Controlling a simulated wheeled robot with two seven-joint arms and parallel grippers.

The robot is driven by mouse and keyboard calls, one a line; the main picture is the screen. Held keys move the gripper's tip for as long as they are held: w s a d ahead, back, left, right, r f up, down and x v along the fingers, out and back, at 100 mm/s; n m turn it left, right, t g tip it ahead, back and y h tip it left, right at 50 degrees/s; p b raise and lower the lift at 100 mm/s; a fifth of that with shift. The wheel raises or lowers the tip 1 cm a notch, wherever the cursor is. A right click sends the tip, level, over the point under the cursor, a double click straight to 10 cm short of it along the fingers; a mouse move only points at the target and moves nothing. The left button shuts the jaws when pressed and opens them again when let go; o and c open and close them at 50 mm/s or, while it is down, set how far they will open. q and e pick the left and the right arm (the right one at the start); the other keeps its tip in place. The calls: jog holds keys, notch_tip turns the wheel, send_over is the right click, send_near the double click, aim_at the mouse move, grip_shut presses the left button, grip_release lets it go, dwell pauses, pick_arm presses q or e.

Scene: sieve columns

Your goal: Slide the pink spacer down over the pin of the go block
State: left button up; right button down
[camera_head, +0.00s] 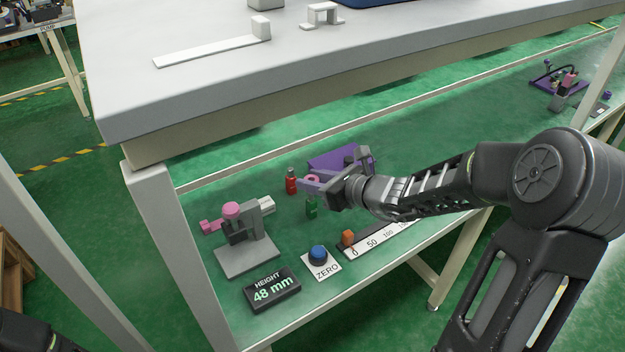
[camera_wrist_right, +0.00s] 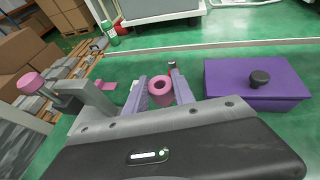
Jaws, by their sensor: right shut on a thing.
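The pink spacer (camera_head: 313,178) is a short ring with a hole. My right gripper (camera_head: 318,184) is shut on it; the wrist view shows the spacer (camera_wrist_right: 161,92) between the two lavender fingers of the right gripper (camera_wrist_right: 159,94), its hole open to the camera. A small green block (camera_head: 311,208), which I take for the go block, stands on the bench just below the gripper in the head view. Its pin is too small to make out clearly. I cannot tell the gap between spacer and pin. My left gripper is not in view.
A red block (camera_head: 291,182) stands close left of the gripper. A purple box (camera_head: 335,159) with a dark knob (camera_wrist_right: 260,78) lies behind. A grey gauge stand (camera_head: 248,256), height display (camera_head: 272,289), blue button (camera_head: 318,253) and scale (camera_head: 375,240) occupy the front.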

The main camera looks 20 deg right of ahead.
dwell(1.2)
jog(key=shift+f+b, duration=1.8)
jog(key=shift+b, duration=0.35)
jog(key=c, duration=1)
grip_release()
jog(key=shift+o, duration=0.2)
jog(key=p+v, duration=0.1)
jog(key=v, duration=0.6)
jog(key=shift+s+r, duration=0.15)
jog(key=shift+s, duration=0.15)
